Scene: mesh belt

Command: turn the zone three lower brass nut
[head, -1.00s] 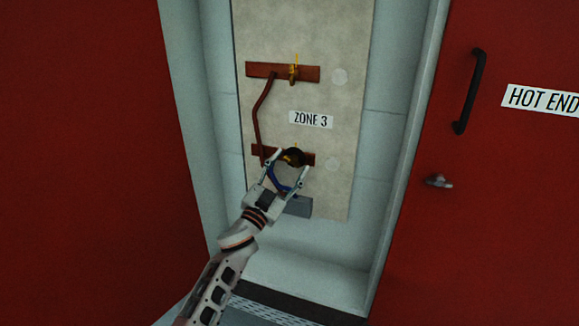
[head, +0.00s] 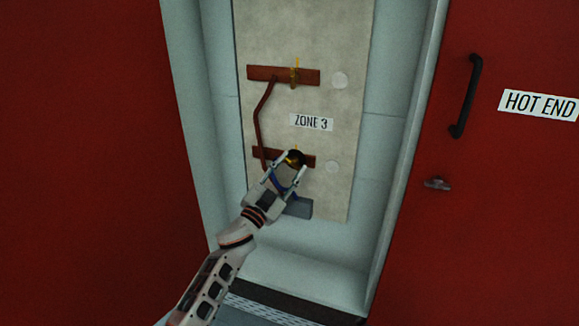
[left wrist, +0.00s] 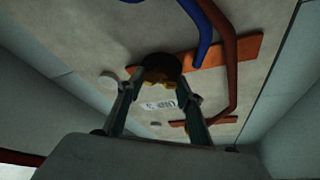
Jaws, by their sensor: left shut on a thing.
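The zone three lower brass nut (head: 294,159) sits on the lower copper bar (head: 309,163), below the ZONE 3 label (head: 311,122). It looks dark and round, with a brass-yellow part. My left gripper (head: 290,164) reaches up from below, with its fingertips shut on the nut from both sides. The left wrist view shows the dark round end (left wrist: 163,68) between the fingers, with yellow at its edge. The fingers partly hide the nut and the bar. My right gripper is in neither view.
An upper copper bar (head: 265,74) carries another brass nut (head: 295,76). A bent brown rod (head: 257,125) joins the bars; a blue cable and grey block (head: 299,207) are below. Red panels flank the recess, the right one with a black handle (head: 467,95).

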